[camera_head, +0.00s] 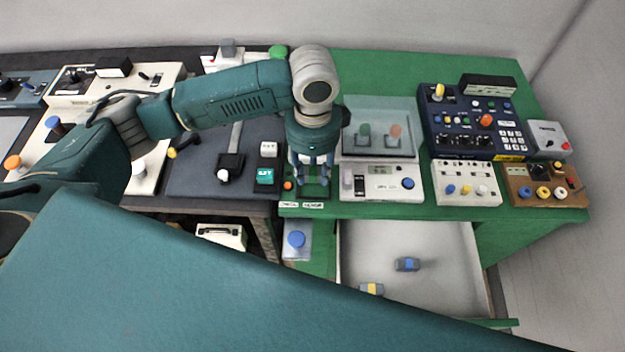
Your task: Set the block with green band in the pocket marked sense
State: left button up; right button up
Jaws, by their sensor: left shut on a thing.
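My left gripper (311,179) points down over a small green panel (314,193) at the front edge of the green bench. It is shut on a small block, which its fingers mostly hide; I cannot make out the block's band. Small labels (301,204) run along the panel's front edge, too small to read, so I cannot tell which pocket is marked sense. I cannot tell whether the block touches the panel. A block with a blue band (407,264) and a block with a yellow band (371,289) lie in the open drawer. My right gripper is not in view.
The open grey drawer (450,240) has bare floor around its blocks. A white meter box (381,182) stands right of the panel, a grey board (208,183) with switches left of it. A dark blue keypad console (470,122) stands farther right.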

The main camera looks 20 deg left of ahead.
aim_at(313, 181)
pick_arm(q)
jog(key=shift+f, duration=0.8)
notch_tip(313, 181, down, 4)
jog(key=shift+f, duration=0.15)
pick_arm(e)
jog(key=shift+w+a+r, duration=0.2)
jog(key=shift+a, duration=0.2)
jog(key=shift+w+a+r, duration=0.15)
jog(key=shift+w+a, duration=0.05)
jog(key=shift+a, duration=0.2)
pick_arm(q)
jog(key=shift+p, duration=0.3)
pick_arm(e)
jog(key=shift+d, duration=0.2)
pick_arm(q)
jog(key=o, duration=1.2)
jog(key=shift+f, duration=0.15)
jog(key=shift+o, duration=0.2)
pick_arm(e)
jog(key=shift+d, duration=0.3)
